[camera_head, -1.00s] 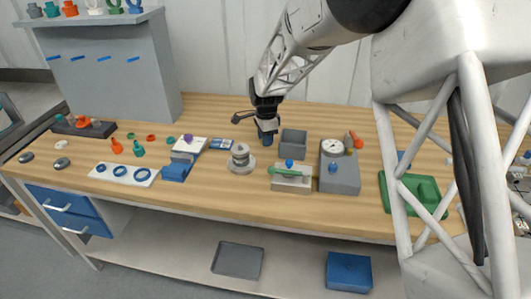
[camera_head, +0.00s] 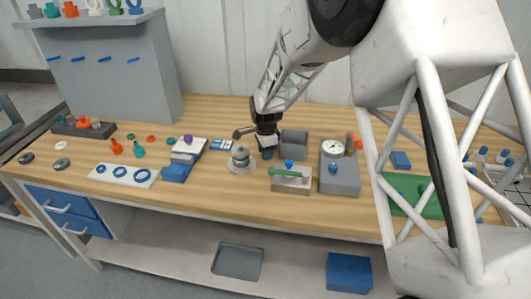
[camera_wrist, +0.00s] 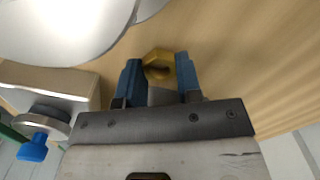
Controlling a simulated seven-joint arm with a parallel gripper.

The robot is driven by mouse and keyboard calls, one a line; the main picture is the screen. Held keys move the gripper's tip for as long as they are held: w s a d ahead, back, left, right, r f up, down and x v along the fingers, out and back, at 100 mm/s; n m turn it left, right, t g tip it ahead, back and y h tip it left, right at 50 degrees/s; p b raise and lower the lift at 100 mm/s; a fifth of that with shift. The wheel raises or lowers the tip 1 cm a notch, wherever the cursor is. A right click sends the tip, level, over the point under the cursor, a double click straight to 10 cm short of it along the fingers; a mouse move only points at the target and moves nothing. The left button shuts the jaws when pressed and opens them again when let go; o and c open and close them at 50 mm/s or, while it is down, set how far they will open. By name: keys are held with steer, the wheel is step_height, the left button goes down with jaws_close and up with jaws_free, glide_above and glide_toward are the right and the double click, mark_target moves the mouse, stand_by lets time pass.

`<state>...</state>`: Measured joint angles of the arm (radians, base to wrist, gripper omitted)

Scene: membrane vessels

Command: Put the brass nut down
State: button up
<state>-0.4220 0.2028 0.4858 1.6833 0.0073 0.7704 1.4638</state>
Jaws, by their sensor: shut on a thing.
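The brass nut (camera_wrist: 158,62) shows in the wrist view between the two blue fingertips of my gripper (camera_wrist: 159,78). My gripper is shut on it, and bare wood shows beyond it. In the head view my gripper (camera_head: 267,152) is low over the workbench (camera_head: 215,195), just left of a grey open box (camera_head: 293,143). The nut cannot be made out in the head view. I cannot tell whether the nut touches the bench top.
A round metal vessel (camera_head: 240,160) stands close on the left of my gripper. A fixture with a green handle (camera_head: 290,173) is in front, and a grey block with a dial gauge (camera_head: 340,178) is to the right. Bare wood lies along the bench's back edge.

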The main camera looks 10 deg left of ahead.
steer(key=shift+f, duration=0.2)
steer(key=shift+f, duration=0.15)
steer(key=o, duration=1)
steer(key=shift+r, duration=6.15)
steer(key=shift+d, duration=0.1)
